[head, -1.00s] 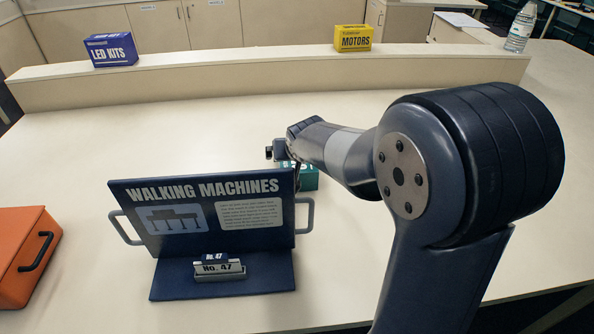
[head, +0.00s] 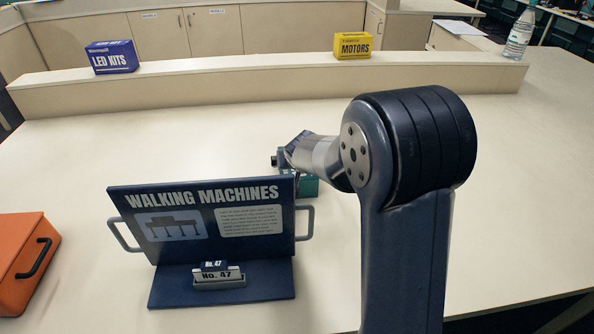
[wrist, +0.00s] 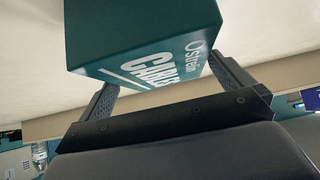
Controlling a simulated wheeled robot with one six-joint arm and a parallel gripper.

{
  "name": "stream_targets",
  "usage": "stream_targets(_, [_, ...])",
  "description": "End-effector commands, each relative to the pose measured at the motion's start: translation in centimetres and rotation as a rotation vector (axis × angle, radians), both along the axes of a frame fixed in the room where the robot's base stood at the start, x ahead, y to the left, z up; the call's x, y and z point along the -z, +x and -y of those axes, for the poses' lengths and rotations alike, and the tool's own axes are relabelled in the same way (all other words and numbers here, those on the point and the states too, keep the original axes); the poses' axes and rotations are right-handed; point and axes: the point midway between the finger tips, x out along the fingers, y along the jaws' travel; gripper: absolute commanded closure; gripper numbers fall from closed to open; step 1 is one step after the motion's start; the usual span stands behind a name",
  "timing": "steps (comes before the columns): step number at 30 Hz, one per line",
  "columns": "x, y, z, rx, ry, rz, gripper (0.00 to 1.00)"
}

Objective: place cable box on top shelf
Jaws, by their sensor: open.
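The cable box (head: 309,187) is green and stands on the table behind the sign's right edge, mostly hidden by the sign and my arm. The wrist view shows it large, with white "CABLES" lettering (wrist: 150,72). My gripper (wrist: 165,84) is open, with one finger on each side of the box's near end. I cannot tell whether the fingers touch it. A long raised cream shelf (head: 230,96) runs along the back of the table.
A blue LED kits box (head: 113,59) and a yellow motors box (head: 352,45) stand on the shelf, with bare room between them. A bottle (head: 520,33) stands at its right end. A "Walking Machines" sign (head: 180,247) stands in front; an orange case (head: 22,262) is at left.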

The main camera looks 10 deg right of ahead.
Motion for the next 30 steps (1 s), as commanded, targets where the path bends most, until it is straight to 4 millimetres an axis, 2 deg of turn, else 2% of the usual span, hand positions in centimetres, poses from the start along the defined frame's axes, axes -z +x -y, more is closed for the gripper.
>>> stream_targets(7, [2.3,2.1,0.0,0.000,0.000,-0.002,0.00])
stream_targets(18, [2.8,2.6,-0.1,0.000,0.001,0.000,0.01])
stream_targets(30, [2.8,2.6,-0.1,0.001,0.001,-0.001,0.34])
